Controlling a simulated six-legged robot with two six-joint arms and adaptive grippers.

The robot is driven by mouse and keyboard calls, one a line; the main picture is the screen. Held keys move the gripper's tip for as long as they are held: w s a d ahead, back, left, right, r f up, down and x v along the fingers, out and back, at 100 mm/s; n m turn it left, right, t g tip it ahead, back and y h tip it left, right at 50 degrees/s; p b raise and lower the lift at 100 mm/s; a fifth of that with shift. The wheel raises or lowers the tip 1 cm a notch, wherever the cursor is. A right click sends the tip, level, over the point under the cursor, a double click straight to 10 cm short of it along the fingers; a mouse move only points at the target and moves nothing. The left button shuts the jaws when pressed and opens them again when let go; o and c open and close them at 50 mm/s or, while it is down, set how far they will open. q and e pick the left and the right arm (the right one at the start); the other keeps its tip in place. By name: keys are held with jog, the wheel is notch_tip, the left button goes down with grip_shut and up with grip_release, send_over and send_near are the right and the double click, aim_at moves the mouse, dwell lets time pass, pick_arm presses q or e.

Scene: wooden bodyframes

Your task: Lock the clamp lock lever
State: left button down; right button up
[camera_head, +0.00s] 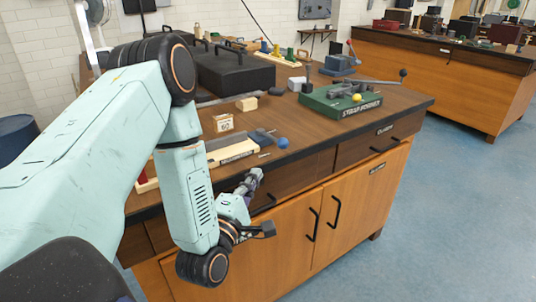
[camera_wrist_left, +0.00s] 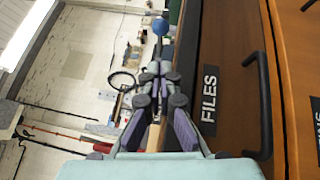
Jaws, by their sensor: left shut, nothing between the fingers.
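My left gripper (camera_head: 254,176) is shut and empty, in front of the workbench's front edge and below its top. It also shows in the left wrist view (camera_wrist_left: 158,68), its fingers together. A blue ball knob (camera_head: 282,143) sits at the bench edge beside a grey-blue piece (camera_head: 261,136). It is apart from the gripper, beyond the fingertips in the left wrist view (camera_wrist_left: 160,27). A green labelled fixture (camera_head: 340,106) with a yellow ball (camera_head: 357,97) and a dark-knobbed bar (camera_head: 375,82) stands farther right. I cannot tell which part is the clamp lock lever. My right gripper is out of view.
A wooden block marked 60 (camera_head: 223,123) and a pale labelled strip (camera_head: 232,152) lie on the bench. A large dark case (camera_head: 235,72) stands behind. A blue fixture with a red-knobbed lever (camera_head: 341,64) is farther back. Drawer handles project from the bench front. The floor at right is clear.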

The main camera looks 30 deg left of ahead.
aim_at(270, 160)
pick_arm(q)
jog(key=x, duration=0.9)
jog(key=shift+w+d, duration=0.1)
jog(key=shift+w, duration=0.45)
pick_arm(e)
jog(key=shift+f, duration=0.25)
pick_arm(q)
jog(key=shift+w+b, duration=0.1)
jog(key=shift+b, duration=0.3)
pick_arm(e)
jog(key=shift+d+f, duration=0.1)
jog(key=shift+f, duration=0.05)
